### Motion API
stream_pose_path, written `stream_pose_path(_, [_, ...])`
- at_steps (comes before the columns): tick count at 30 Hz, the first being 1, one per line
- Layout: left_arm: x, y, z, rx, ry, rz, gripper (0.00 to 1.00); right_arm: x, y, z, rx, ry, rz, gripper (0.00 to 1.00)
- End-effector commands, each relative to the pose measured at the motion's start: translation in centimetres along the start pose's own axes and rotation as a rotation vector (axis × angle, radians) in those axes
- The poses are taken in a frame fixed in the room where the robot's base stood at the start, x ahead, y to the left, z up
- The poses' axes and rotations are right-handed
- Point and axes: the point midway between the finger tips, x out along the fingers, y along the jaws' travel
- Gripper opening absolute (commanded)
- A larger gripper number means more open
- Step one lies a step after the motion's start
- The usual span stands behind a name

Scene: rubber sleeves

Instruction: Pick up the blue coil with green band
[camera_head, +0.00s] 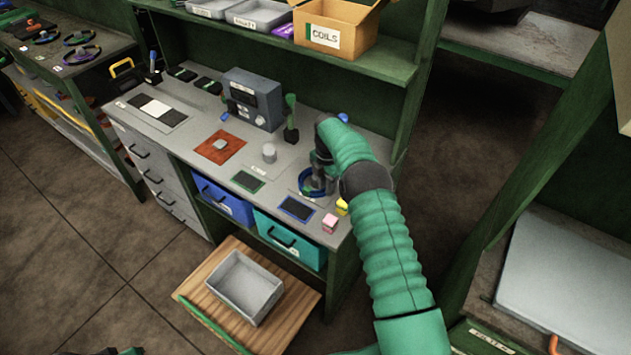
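A blue coil (308,191) lies on the grey workbench top, right of centre, on a pale marked spot. A small green patch shows on its left side. My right arm, in a green sleeve, reaches over the bench. My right gripper (319,178) points down at the coil, over its ring. It hides part of the coil, and I cannot tell whether its fingers touch or grip it. A bit of green and black at the bottom left edge may be my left arm; its gripper does not show.
Pink (330,222) and yellow (342,206) blocks and a dark pad (297,208) are near the coil. A grey cylinder (269,153) and a grey device (252,98) stand further left. A COILS box (335,28) is on the shelf above. A grey tray (243,288) sits lower in front.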

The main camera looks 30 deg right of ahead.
Motion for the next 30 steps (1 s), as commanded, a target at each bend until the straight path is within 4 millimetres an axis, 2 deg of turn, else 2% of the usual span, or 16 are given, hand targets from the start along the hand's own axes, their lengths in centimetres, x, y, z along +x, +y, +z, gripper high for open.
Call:
stream_pose_path(1, [0.02,0.0,0.01,0.0,0.0,0.0,0.42,-0.01,-0.01,0.02,0.0,0.0,0.0,0.2])
stream_pose_path(6, [0.02,0.0,0.01,0.0,0.0,0.0,0.42,-0.05,-0.01,0.02,0.0,0.0,0.001,0.0])
stream_pose_path(30, [0.0,0.0,0.0,0.0,0.0,0.0,0.42,-0.19,0.04,0.02,0.0,-0.001,0.002,0.0])
